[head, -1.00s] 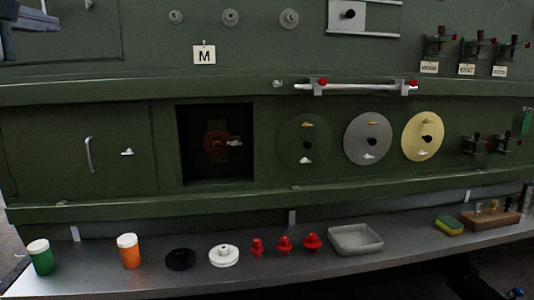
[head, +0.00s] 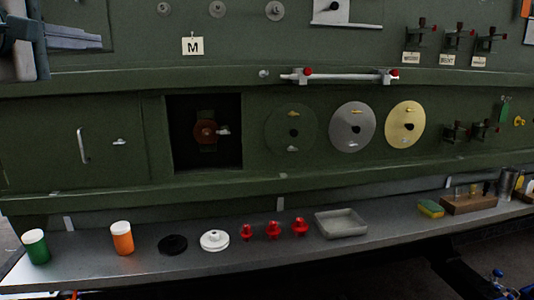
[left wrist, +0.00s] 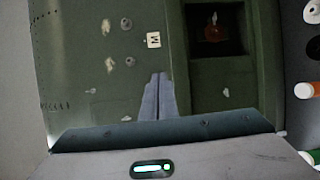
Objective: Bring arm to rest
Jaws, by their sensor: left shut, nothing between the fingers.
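My left gripper (head: 75,38) shows at the upper left of the head view, in front of the green panel (head: 120,60). Its two grey fingers lie together with nothing between them. In the left wrist view the closed fingers (left wrist: 158,98) point at the green panel, near the M tag (left wrist: 153,40). The gripper is apart from the shelf and its items. My right gripper cannot be made out; a small blue and red part at the lower right corner of the head view is too partial to name.
A grey shelf (head: 100,262) carries a green jar (head: 36,247), an orange jar (head: 122,238), black and white discs, red knobs, a grey tray (head: 341,223) and a sponge (head: 430,208). An open dark recess (head: 204,132) and three round plates (head: 352,128) sit above. A white bar (head: 340,76) runs higher up.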

